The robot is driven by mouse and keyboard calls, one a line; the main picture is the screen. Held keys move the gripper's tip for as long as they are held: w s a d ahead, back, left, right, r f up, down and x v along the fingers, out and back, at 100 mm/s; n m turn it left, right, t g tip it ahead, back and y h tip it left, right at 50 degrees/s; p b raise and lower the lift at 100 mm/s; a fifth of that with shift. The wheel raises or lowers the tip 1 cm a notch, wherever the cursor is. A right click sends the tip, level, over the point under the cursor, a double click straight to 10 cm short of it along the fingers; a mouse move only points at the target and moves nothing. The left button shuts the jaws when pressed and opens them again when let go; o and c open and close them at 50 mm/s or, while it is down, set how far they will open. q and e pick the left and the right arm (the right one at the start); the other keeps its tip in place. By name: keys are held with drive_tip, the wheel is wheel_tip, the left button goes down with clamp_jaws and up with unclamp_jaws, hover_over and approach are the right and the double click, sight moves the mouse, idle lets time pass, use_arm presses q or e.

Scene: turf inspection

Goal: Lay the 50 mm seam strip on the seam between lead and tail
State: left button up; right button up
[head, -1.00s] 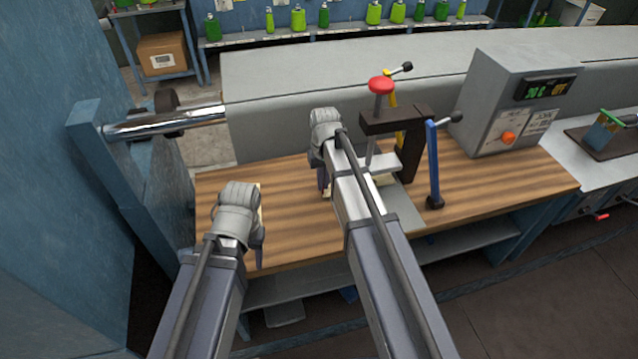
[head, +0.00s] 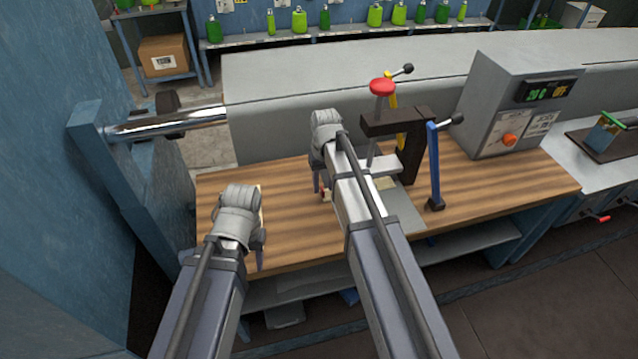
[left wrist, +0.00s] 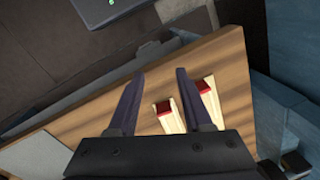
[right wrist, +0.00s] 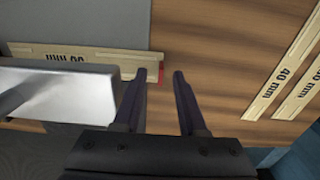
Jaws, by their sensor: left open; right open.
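My right gripper (head: 318,182) is open above the wooden bench, just left of the clamp. In the right wrist view, a pale strip (right wrist: 110,57) with an upside-down label and a red end lies partly on a grey plate (right wrist: 80,28). Its number is hard to read. My left gripper (head: 259,246) is open and empty over the bench's left end. Its wrist view shows two pale strips with red ends (left wrist: 168,121) (left wrist: 205,95). The seam is not clearly visible.
A dark clamp (head: 412,150) with a red knob (head: 382,87) and a blue lever (head: 434,165) stands beside my right arm. A grey control box (head: 505,110) stands further right.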

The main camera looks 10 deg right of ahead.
wheel_tip(320, 180, up, 8)
drive_tip(key=p, duration=0.8)
drive_tip(key=shift+r, duration=0.2)
drive_tip(key=shift+a, duration=0.1)
drive_tip(key=s+a+n, duration=0.1)
drive_tip(key=s+a, duration=0.2)
drive_tip(key=s, duration=0.3)
drive_tip(key=s+a+n+h, duration=0.1)
drive_tip(key=s+a, duration=0.2)
drive_tip(key=s, duration=0.4)
drive_tip(key=s+a+n, duration=0.1)
drive_tip(key=s+a, duration=0.3)
drive_tip(key=s, duration=0.3)
drive_tip(key=shift+s+f, duration=0.15)
drive_tip(key=shift+s, duration=0.05)
